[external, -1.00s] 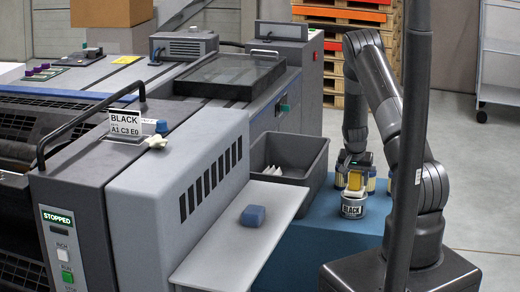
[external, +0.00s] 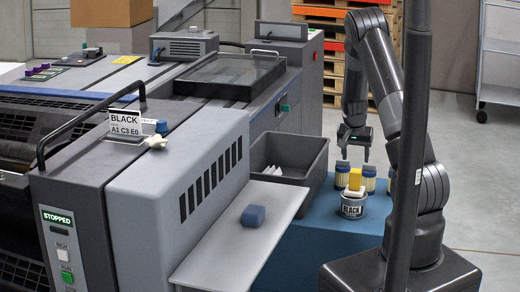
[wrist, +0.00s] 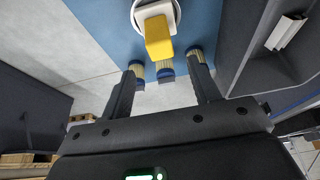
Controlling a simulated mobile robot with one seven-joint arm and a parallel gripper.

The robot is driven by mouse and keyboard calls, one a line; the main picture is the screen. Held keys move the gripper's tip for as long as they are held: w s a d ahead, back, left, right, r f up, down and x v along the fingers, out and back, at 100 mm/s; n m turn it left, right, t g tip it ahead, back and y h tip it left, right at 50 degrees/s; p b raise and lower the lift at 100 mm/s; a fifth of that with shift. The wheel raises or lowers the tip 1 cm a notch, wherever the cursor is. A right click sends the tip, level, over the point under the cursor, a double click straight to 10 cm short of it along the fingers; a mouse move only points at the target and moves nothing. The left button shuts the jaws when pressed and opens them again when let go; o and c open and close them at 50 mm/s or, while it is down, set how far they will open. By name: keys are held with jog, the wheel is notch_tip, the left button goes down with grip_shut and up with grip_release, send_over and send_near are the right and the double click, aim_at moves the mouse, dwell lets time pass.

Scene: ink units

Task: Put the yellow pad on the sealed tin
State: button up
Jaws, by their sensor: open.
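The yellow pad (external: 355,179) stands on the lid of the grey tin labelled BLACK (external: 352,208), on the blue bench. In the wrist view the yellow pad (wrist: 158,40) rests over the tin's pale round top (wrist: 139,12). My gripper (external: 355,157) is open and empty, above and apart from the pad. In the wrist view the spread fingers (wrist: 160,66) have nothing held between them.

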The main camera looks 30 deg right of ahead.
jog(key=s+a+r+n+y, duration=0.1)
jog(key=s+a+r, duration=0.3)
jog(key=r, duration=0.3)
jog(key=s+a+r+n+t+y, duration=0.1)
jog(key=s+a+r, duration=0.3)
jog(key=r, duration=0.3)
jog(key=s+a+r+n, duration=0.2)
jog(key=s+a+r, duration=0.1)
jog(key=a+r, duration=0.3)
jog(key=s+a+r+n, duration=0.2)
jog(key=s+a+r, duration=0.2)
jog(key=s, duration=0.7)
jog(key=s+a+r+n+t+y, duration=0.1)
jog(key=s+a+r+n, duration=0.2)
jog(key=s, duration=0.8)
jog(key=shift+s+a+r+t, duration=0.25)
jog(key=shift+a+r, duration=0.25)
jog(key=shift+r, duration=0.35)
